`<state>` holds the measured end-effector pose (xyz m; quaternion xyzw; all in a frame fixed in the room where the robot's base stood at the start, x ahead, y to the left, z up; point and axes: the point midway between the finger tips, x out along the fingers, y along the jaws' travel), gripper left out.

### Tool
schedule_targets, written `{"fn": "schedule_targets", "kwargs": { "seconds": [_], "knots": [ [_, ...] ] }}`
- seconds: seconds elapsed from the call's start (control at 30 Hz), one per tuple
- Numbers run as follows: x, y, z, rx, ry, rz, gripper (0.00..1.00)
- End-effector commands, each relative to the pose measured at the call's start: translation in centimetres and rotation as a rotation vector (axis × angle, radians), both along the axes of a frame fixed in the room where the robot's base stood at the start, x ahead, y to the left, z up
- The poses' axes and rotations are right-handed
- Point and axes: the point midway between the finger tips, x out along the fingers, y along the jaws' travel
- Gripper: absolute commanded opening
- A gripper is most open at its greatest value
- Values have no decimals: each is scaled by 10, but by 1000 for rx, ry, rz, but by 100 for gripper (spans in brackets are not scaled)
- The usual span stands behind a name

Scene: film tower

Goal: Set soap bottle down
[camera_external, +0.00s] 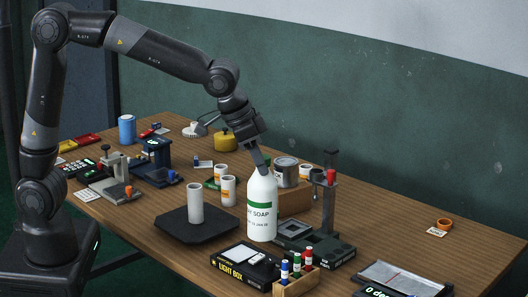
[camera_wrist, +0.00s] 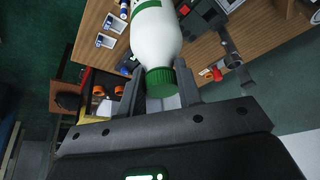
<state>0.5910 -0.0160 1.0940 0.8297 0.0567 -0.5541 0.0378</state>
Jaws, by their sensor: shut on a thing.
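The soap bottle (camera_external: 262,222) is white with a green label band and stands upright in the external view. In the wrist view the white bottle (camera_wrist: 155,38) shows with its green cap (camera_wrist: 162,80) toward me. My gripper (camera_external: 263,166) is at the top of the bottle, its fingers on either side of the cap. In the wrist view my gripper (camera_wrist: 160,90) is shut on the bottle at its cap end. The bottle's base is behind the light box, between it and a dark stand; I cannot tell whether it touches the table.
A black plate (camera_external: 172,229) with a white cylinder is left of the bottle. The light box (camera_external: 238,274) and a wooden rack of small bottles (camera_external: 294,286) are in front. A dark stand (camera_external: 327,248) is close on the right. Bare table (camera_external: 400,235) lies farther right.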

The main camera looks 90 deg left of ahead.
Motion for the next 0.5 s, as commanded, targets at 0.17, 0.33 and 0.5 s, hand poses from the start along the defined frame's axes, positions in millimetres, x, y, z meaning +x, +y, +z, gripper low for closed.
{"fn": "schedule_targets", "kwargs": {
  "seconds": [0.17,0.33,0.5],
  "knots": [
    [-2,33,-5,1,-2,82,0],
    [-5,65,-9,0,-2,165,0],
    [-11,98,-14,1,-3,252,0]
  ]
}}
